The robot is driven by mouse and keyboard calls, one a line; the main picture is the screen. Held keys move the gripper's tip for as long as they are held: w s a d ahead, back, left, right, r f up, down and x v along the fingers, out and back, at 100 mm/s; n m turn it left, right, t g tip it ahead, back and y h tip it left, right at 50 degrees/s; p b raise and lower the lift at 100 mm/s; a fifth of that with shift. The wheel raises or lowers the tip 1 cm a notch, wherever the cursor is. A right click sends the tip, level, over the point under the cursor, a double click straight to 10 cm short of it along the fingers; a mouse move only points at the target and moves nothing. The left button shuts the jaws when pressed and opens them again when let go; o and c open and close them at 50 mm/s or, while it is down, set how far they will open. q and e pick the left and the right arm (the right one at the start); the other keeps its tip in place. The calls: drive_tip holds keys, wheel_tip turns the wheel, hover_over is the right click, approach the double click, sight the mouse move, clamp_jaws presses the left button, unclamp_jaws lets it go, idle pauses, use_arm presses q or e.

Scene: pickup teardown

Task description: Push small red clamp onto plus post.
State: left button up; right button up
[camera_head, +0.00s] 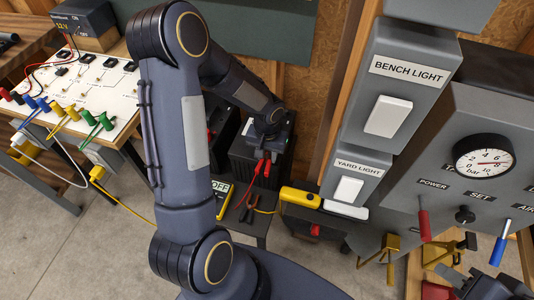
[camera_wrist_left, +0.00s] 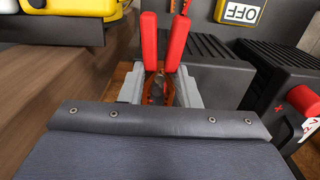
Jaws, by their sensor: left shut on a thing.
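The small red clamp has two red handles, seen in the left wrist view (camera_wrist_left: 150,40) and below my left gripper in the head view (camera_head: 265,167). My left gripper (camera_wrist_left: 160,92) is shut on the clamp, whose copper-brown jaws show between the fingers. In the head view my left gripper (camera_head: 268,142) is over a black battery box (camera_head: 245,165). In the left wrist view a red cap or post (camera_wrist_left: 302,100) stands at the right, beside a red plus mark on a black box (camera_wrist_left: 275,85). Contact between clamp and post is not visible. My right gripper is not clearly distinguishable at the lower right edge.
A yellow meter reading OFF (camera_head: 222,195) lies by the battery. A yellow tool (camera_head: 300,197) rests on a dark case. A grey switch panel (camera_head: 395,90) and gauge box (camera_head: 480,115) stand right. A board with coloured clips (camera_head: 85,85) is left.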

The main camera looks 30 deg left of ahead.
sight(267, 157)
use_arm(q)
drive_tip(key=shift+f+b, duration=0.75)
drive_tip(key=shift+f, duration=0.05)
drive_tip(key=o, duration=1.1)
drive_tip(key=shift+c, duration=0.2)
wheel_tip(267, 157, up, 7)
drive_tip(key=shift+f, duration=0.1)
drive_tip(key=shift+s+r, duration=0.1)
drive_tip(key=shift+r, duration=0.7)
drive_tip(key=s+d+r+t+h+p, duration=0.1)
drive_tip(key=s+d+r+t+h, duration=0.1)
drive_tip(key=s+r, duration=0.5)
drive_tip(key=s+d+r+m+t+h+p, duration=0.1)
drive_tip(key=s+d+r+t, duration=0.2)
drive_tip(key=s+r, duration=0.5)
drive_tip(key=s+d, duration=0.1)
drive_tip(key=s, duration=0.2)
drive_tip(key=shift+s+d+r+t+h, duration=0.2)
drive_tip(key=shift+d+r+t+h, duration=0.1)
drive_tip(key=shift+h, duration=0.1)
